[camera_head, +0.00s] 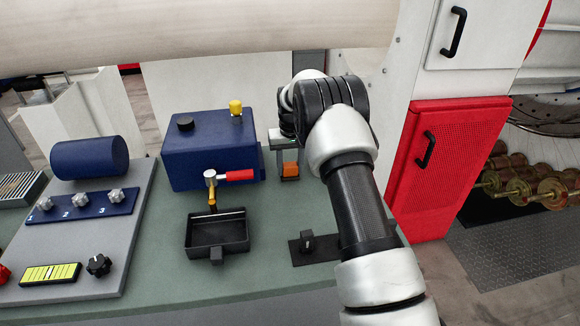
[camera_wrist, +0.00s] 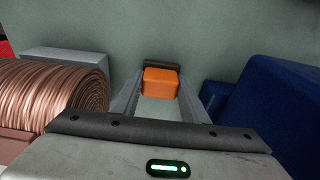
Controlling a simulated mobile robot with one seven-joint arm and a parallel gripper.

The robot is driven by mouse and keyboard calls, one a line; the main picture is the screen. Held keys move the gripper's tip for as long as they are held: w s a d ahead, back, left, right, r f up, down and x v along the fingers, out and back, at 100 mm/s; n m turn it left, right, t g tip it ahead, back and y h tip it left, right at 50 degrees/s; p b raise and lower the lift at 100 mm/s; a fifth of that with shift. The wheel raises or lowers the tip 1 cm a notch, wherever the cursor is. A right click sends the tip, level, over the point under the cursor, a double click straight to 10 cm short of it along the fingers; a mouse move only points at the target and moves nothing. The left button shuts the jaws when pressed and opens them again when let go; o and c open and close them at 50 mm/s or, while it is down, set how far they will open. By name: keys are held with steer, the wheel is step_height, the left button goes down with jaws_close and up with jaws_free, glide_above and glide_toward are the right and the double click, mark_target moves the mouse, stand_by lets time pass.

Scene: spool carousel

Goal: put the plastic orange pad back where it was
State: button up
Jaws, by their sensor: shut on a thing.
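The orange pad (camera_head: 290,169) is a small block at the right of the blue box, seen in the head view just left of my arm. It also shows in the wrist view (camera_wrist: 161,82), between the two fingers of my gripper (camera_wrist: 160,92). My gripper is shut on it. A dark piece (camera_wrist: 162,65) shows right behind the pad in the wrist view; I cannot tell whether they touch. In the head view my gripper (camera_head: 287,163) is partly hidden by my own wrist.
The blue box (camera_head: 210,158) with a red-handled tap (camera_head: 233,176) stands close beside my gripper. A copper coil (camera_wrist: 60,88) is at the left in the wrist view. A black tray (camera_head: 218,232) and a black knob plate (camera_head: 312,248) sit on the green bench (camera_head: 190,290). A red cabinet (camera_head: 450,160) stands to the right.

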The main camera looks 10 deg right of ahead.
steer(key=o, duration=1)
steer(key=shift+f, duration=0.15)
steer(key=shift+o, duration=0.2)
